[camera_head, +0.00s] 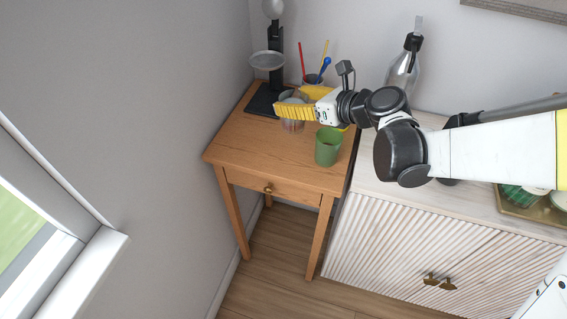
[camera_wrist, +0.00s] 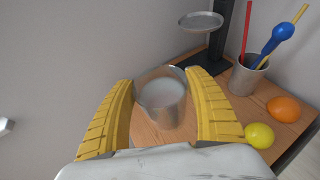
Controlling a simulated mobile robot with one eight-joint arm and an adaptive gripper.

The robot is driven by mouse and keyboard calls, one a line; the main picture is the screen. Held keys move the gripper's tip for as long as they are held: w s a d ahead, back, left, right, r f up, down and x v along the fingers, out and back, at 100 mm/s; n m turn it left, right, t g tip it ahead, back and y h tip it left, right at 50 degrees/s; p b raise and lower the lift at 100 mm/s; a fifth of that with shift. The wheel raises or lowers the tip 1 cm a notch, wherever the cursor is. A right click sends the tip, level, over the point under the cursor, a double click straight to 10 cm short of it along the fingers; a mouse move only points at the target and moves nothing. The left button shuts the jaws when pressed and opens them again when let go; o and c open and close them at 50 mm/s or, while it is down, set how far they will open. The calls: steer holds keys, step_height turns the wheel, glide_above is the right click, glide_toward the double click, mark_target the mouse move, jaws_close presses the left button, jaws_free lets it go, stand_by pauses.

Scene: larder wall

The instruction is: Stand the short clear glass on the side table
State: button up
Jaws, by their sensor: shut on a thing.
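The short clear glass (camera_head: 291,125) is over the left-middle part of the wooden side table (camera_head: 240,150), partly hidden by my fingers. My gripper (camera_head: 290,110) has yellow ribbed fingers and is shut on the glass. In the wrist view the glass (camera_wrist: 161,100) sits between the two fingers (camera_wrist: 162,110), upright or nearly so, with its open rim towards the camera. I cannot tell whether its base touches the tabletop.
A green cup (camera_head: 327,147) stands near the table's right front edge. Behind are a black stand with a round pan (camera_head: 267,60) and a grey holder with utensils (camera_wrist: 247,76). An orange (camera_wrist: 284,109) and a lemon (camera_wrist: 259,135) lie nearby. The front left tabletop is clear.

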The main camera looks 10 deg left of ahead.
mark_target(288, 122)
steer(key=s+a, duration=0.1)
steer(key=s+a+f, duration=0.1)
steer(key=shift+a+n+g+y+b, duration=0.3)
steer(key=shift+b, duration=0.1)
step_height(288, 122, down, 4)
steer(key=shift+f+b, duration=0.2)
steer(key=shift+b, duration=0.85)
steer(key=shift+f+b, duration=1.1)
steer(key=shift+f, duration=1.2)
steer(key=shift+f, duration=0.2)
steer(key=o, duration=1.5)
steer(key=shift+c, duration=0.2)
steer(key=shift+r, duration=0.15)
